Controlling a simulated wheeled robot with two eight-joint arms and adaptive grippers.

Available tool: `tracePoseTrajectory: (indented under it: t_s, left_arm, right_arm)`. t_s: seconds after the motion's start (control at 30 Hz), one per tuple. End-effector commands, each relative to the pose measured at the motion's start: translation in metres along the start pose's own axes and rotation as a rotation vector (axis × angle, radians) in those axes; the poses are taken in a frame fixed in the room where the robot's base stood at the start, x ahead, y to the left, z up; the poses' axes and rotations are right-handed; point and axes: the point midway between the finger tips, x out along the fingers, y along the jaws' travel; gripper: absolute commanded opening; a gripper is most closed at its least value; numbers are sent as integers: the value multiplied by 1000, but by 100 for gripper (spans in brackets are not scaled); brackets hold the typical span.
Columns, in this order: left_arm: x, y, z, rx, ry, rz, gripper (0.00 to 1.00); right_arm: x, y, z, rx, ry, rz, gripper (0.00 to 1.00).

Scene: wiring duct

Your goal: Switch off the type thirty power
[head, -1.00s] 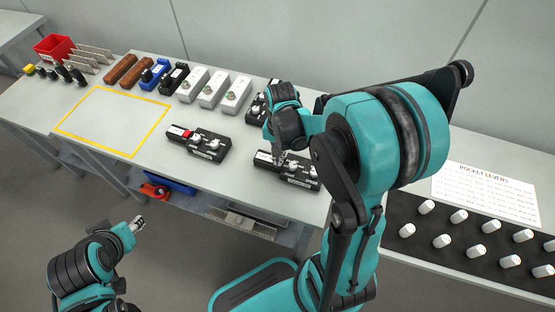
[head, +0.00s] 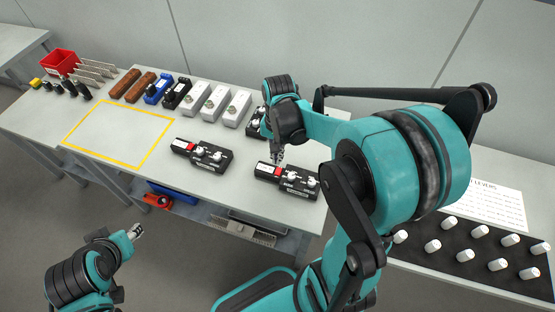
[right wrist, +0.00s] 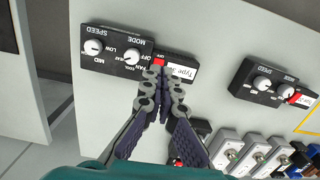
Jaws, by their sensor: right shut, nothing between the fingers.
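A black control box (head: 297,188) with a red switch (head: 276,171) and white knobs lies near the table's front edge. In the right wrist view this box (right wrist: 112,62) carries a partly covered label (right wrist: 181,71) reading "Type" with a number. Its red switch (right wrist: 159,62) has "OFF" printed beside it. My right gripper (head: 277,160) is shut and empty, pointing down at the switch. In the right wrist view its fingertips (right wrist: 158,74) overlap the switch's edge; I cannot tell whether they touch. My left gripper (head: 137,230) hangs off the table's front; its jaw state is unclear.
A similar black box (head: 204,157) with a red switch lies to the left. Another black box (head: 254,122) sits behind my right gripper. White boxes (head: 215,103) line the back. A yellow-outlined area (head: 118,132) is empty. White levers lie on a dark mat (head: 455,238) at right.

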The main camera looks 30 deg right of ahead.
Motion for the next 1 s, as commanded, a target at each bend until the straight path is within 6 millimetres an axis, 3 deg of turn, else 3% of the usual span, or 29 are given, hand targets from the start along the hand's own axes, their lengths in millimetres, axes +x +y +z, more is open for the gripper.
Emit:
tracePoseTrajectory:
  t_s: [0.1, 0.3, 1.0]
  left_arm:
    - [-10, 0, -7, 0, 0, 0, 40]
    - [-15, 0, -11, 0, 0, 0, 40]
    - [-15, 0, -10, 0, 0, 0, 40]
  right_arm:
    - [-26, 0, 6, -1, 0, 0, 0]
    - [-46, 0, 10, 0, 0, 0, 0]
    - [-49, 0, 12, -9, 6, -3, 0]
